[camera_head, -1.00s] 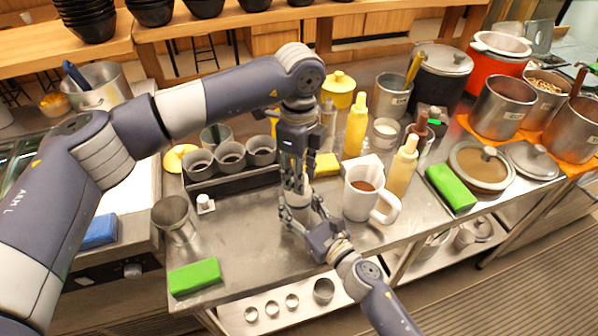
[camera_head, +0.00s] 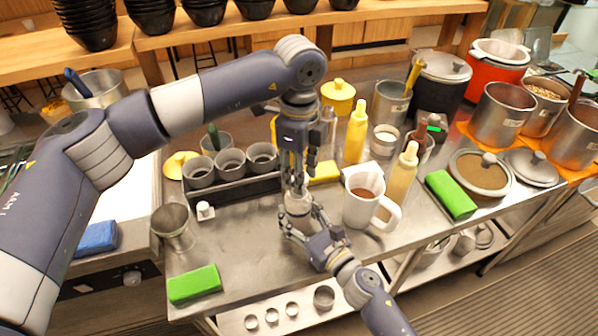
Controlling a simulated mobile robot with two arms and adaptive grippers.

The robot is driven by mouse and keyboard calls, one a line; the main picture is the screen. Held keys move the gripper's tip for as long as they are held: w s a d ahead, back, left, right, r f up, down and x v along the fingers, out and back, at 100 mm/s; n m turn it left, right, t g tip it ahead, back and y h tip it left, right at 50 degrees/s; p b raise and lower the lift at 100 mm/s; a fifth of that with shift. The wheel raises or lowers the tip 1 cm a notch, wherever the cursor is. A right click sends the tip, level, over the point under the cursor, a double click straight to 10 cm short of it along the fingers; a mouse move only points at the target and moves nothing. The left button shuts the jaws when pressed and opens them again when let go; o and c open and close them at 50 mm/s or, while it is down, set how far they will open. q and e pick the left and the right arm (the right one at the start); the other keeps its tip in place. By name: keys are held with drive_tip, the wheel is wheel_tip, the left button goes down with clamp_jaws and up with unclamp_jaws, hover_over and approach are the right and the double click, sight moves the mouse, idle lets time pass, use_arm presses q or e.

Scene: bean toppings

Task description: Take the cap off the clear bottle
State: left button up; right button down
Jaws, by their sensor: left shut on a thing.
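The clear bottle (camera_head: 298,204) is a small pale shape between my two grippers, near the middle of the steel counter. Most of it is hidden by fingers. My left gripper (camera_head: 296,186) points straight down over the bottle's top and is shut on what looks like the cap, which its fingers hide. My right gripper (camera_head: 301,221) comes from the lower right, with its fingers around the bottle's lower part. Whether they press on it is too small to tell.
A white mug (camera_head: 358,208) with brown liquid stands close on the right, beside sauce bottles (camera_head: 402,176). A cup rack (camera_head: 235,189) is behind left. A green block (camera_head: 194,283) and steel cup (camera_head: 173,228) are at left. The counter front left of my grippers is clear.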

use_arm(q)
wheel_tip(320, 180, up, 4)
drive_tip(key=shift+f, duration=0.2)
use_arm(e)
drive_tip(key=c, duration=0.6)
unclamp_jaws()
